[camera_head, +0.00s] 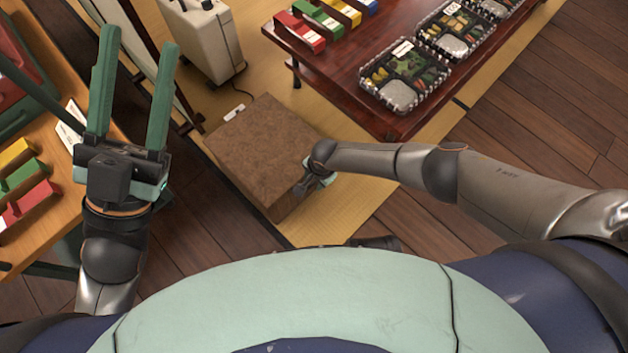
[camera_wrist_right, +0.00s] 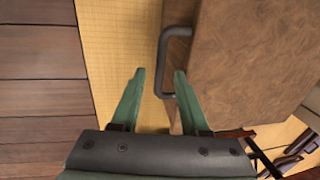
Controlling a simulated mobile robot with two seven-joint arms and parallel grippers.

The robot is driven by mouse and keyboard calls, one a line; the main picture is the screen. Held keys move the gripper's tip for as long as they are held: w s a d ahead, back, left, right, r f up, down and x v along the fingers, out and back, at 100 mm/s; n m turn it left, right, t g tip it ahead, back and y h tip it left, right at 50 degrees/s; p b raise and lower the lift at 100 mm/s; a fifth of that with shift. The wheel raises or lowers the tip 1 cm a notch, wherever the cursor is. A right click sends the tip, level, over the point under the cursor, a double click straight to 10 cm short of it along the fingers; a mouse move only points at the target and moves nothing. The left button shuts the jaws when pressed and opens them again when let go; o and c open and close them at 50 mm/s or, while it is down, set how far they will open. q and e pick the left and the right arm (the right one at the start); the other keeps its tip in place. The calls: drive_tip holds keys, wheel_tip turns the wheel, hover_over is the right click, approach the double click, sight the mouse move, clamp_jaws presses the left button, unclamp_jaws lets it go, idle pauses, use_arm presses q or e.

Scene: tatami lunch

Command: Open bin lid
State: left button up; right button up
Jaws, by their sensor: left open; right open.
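The bin is a brown wood-grain box with a flat closed lid (camera_head: 262,140), standing on the yellow mat in the middle of the head view. In the right wrist view the lid's top (camera_wrist_right: 260,60) fills the right side, and a dark bar handle (camera_wrist_right: 163,62) sticks out from its near edge. My right gripper (camera_head: 312,186) is at the bin's right side, partly hidden by its own wrist. In the wrist view its open fingers (camera_wrist_right: 160,75) lie on either side of the handle's lower part; contact cannot be told. My left gripper (camera_head: 138,42) is open and empty, away from the bin.
A dark red low table (camera_head: 335,85) with bento boxes (camera_head: 404,76) and coloured blocks stands behind right. A cream case (camera_head: 205,42) stands behind the bin. A wooden shelf with coloured blocks (camera_head: 30,205) is at left, near my left gripper. Bare wooden floor lies right.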

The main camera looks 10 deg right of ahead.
drive_tip(key=shift+c, duration=0.3)
clamp_jaws()
idle(1.1)
